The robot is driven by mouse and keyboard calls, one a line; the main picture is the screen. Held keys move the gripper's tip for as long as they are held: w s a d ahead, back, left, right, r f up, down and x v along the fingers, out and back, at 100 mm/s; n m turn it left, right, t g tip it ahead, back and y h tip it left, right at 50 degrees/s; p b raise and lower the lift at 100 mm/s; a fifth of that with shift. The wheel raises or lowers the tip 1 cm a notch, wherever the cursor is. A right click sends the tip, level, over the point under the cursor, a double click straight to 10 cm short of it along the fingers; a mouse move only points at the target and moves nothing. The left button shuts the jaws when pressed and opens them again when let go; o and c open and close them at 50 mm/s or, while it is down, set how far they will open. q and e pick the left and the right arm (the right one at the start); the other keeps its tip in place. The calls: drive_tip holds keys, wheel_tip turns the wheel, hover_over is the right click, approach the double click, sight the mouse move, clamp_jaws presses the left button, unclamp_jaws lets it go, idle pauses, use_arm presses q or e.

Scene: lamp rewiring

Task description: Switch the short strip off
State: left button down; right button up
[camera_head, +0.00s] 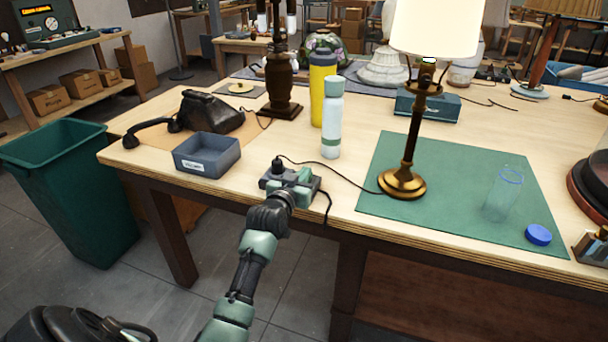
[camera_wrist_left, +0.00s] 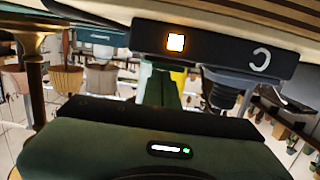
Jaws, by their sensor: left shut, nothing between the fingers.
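The short strip (camera_head: 267,182) is a small dark block at the front edge of the wooden table, with a black plug standing in its left end. In the left wrist view the strip (camera_wrist_left: 215,50) shows a lit orange-white square switch (camera_wrist_left: 175,43) and a pale curved mark to its right. My left gripper (camera_head: 291,190) is at the strip's front side, shut and empty. Its green fingers (camera_wrist_left: 163,90) reach up close to the strip near the lit switch; I cannot tell whether they touch it. My right gripper is not in view.
A grey-blue bin (camera_head: 207,155) stands left of the strip, and a white bottle (camera_head: 331,125) behind it. A lit lamp (camera_head: 405,150) stands on the green mat (camera_head: 450,210) at right, with a cord running to the strip. A clear jar (camera_head: 503,195) stands farther right.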

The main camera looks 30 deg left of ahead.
use_arm(q)
drive_tip(key=shift+w+r+p, duration=0.1)
drive_tip(key=shift+r+p, duration=0.1)
drive_tip(key=shift+p, duration=0.7)
drive_tip(key=shift+f+g, duration=0.3)
drive_tip(key=shift+f, duration=0.05)
drive_tip(key=shift+r, duration=0.25)
drive_tip(key=r+p, duration=0.3)
drive_tip(key=r, duration=0.1)
drive_tip(key=shift+w+p, duration=0.3)
drive_tip(key=shift+p, duration=0.1)
drive_tip(key=r+b+v, duration=0.1)
drive_tip(key=v, duration=0.9)
drive_tip(key=shift+a+r, duration=0.15)
drive_tip(key=shift+r, duration=0.1)
drive_tip(key=shift+w, duration=0.15)
